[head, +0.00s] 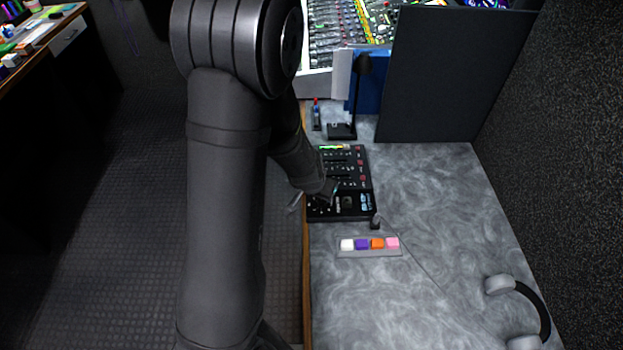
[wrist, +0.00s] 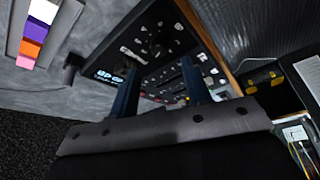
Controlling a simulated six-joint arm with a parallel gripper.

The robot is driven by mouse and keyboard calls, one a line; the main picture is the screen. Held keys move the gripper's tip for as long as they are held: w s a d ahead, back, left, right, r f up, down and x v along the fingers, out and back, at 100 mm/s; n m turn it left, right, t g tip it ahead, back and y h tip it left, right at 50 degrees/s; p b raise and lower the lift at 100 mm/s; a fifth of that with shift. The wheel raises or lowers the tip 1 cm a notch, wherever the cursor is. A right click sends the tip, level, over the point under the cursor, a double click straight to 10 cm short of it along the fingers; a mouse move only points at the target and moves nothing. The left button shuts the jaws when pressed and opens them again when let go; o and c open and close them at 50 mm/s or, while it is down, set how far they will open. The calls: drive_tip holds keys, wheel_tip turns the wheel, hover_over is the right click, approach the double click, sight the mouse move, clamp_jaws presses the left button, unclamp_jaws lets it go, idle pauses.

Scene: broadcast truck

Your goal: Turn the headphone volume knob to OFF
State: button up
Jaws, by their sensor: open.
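A black control panel (head: 342,170) with knobs, sliders and lit parts lies on the grey desk; it also shows in the wrist view (wrist: 140,35). My gripper (head: 325,196) is over the near left part of the panel, largely hidden by my arm in the head view. In the wrist view my gripper (wrist: 159,86) is open, its two dark fingers apart over the panel face with nothing seen between them but panel. A dark round knob (wrist: 155,50) shows beyond the fingertips. I cannot read which one is the headphone volume knob, or its setting.
A small black block (head: 375,222) stands at the panel's near right corner. A strip with white, purple, orange and pink buttons (head: 370,244) lies nearer. Headphones (head: 540,300) rest at the right. A dark upright board (head: 450,75) stands behind. The desk's middle right is clear.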

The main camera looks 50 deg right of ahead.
drive_tip(key=v, duration=1.1)
drive_tip(key=shift+r, duration=0.3)
drive_tip(key=shift+o, duration=0.2)
drive_tip(key=r+m+g+y, duration=0.1)
drive_tip(key=m+y, duration=0.3)
drive_tip(key=m, duration=1.4)
hover_over(321, 202)
drive_tip(key=f, duration=1.7)
drive_tip(key=shift+w+d+f, duration=0.1)
drive_tip(key=shift+w+d, duration=0.1)
drive_tip(key=shift+d, duration=0.15)
clamp_jaws()
